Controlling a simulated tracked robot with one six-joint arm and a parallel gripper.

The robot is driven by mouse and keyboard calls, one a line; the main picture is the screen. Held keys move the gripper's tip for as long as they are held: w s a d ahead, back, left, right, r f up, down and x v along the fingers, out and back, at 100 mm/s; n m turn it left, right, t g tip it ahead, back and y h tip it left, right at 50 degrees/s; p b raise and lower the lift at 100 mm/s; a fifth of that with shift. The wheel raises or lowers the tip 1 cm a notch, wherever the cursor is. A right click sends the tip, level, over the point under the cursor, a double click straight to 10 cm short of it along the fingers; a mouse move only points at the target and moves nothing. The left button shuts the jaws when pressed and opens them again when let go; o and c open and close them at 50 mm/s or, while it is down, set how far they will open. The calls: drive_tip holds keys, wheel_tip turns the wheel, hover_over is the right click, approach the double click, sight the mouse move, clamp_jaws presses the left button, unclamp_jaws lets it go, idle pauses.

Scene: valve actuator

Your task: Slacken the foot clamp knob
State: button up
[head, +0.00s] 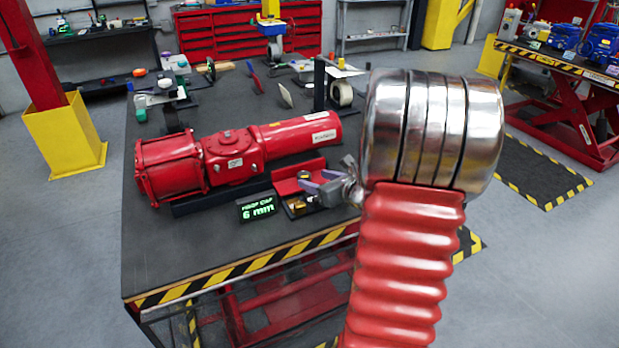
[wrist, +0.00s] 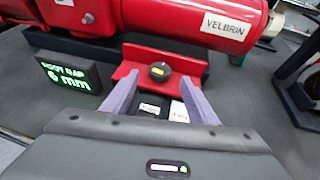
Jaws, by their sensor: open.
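The foot clamp knob (wrist: 159,70) is a small round black knob with a yellow mark on top. It sits on a red bracket (wrist: 190,64) in front of the red actuator (head: 235,155). In the head view the knob (head: 304,175) shows just beyond my fingers. My gripper (wrist: 160,83) is open, its two purple fingers spread to the left and right on the near side of the knob. In the head view my gripper (head: 317,184) is low over the bracket, coming from the right. I cannot tell whether either finger touches the bracket.
A black display (head: 257,208) reads foot gap 6 mm, left of my gripper. It also shows in the wrist view (wrist: 68,74). A black post (head: 319,84) and a tape roll (head: 341,94) stand behind. The table's front left (head: 160,250) is clear.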

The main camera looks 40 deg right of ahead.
sight(307, 176)
drive_tip(key=shift+x, duration=2.35)
drive_tip(key=shift+c, duration=0.4)
drive_tip(key=c, duration=1)
drive_tip(key=shift+d+r+n+y, duration=0.1)
drive_tip(key=shift+d+n+y, duration=0.1)
drive_tip(key=shift+n+y, duration=0.6)
drive_tip(key=o, duration=1.1)
drive_tip(key=shift+s, duration=0.1)
drive_tip(key=v, duration=1.3)
drive_tip(key=shift+s, duration=0.3)
